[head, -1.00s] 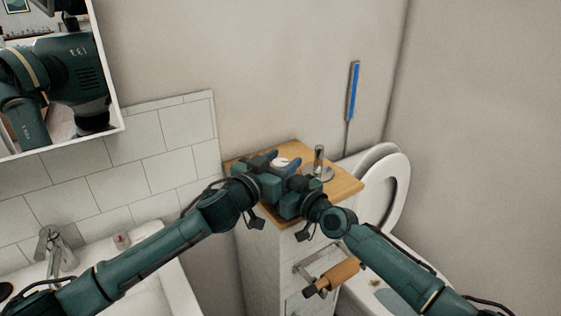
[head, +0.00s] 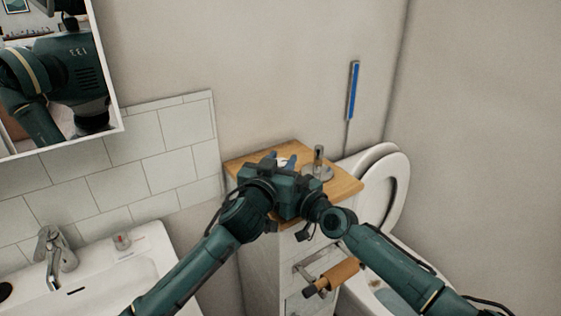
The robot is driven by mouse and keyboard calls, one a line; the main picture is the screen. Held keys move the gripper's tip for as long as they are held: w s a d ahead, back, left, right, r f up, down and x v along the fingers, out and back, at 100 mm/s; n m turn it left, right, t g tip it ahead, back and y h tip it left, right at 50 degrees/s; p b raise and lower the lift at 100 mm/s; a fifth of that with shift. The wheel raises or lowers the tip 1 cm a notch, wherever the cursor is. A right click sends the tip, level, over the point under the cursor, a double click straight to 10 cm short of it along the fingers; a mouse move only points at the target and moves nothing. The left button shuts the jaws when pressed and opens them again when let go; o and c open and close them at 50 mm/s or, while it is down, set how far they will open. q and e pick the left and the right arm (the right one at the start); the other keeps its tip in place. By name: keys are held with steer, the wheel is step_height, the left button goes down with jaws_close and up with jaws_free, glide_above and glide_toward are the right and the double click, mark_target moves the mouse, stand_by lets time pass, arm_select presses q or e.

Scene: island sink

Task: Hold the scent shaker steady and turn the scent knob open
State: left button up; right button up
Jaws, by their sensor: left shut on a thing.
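The scent shaker (head: 284,159) is a small white round thing on the wooden top of the narrow white cabinet; only a sliver shows behind my grippers. The scent knob cannot be made out. My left gripper (head: 279,162) comes from the left, its blue fingertips at the shaker, and is shut on it as far as I can see. My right gripper (head: 293,161) is crowded against the left one at the same spot. Its fingers are mostly hidden by the gripper bodies, so I cannot tell whether they are open or shut.
The wooden cabinet top (head: 345,186) has a metal holder (head: 320,172) just right of my grippers. A toilet (head: 384,195) stands to the right, a paper roll (head: 338,276) hangs in front, and a sink (head: 115,270) is at left. A blue-fronted wall item (head: 353,90) hangs behind.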

stand_by(0.3)
arm_select(q)
steer(key=o, duration=1)
steer(key=shift+c, duration=0.2)
steer(key=v, duration=1.2)
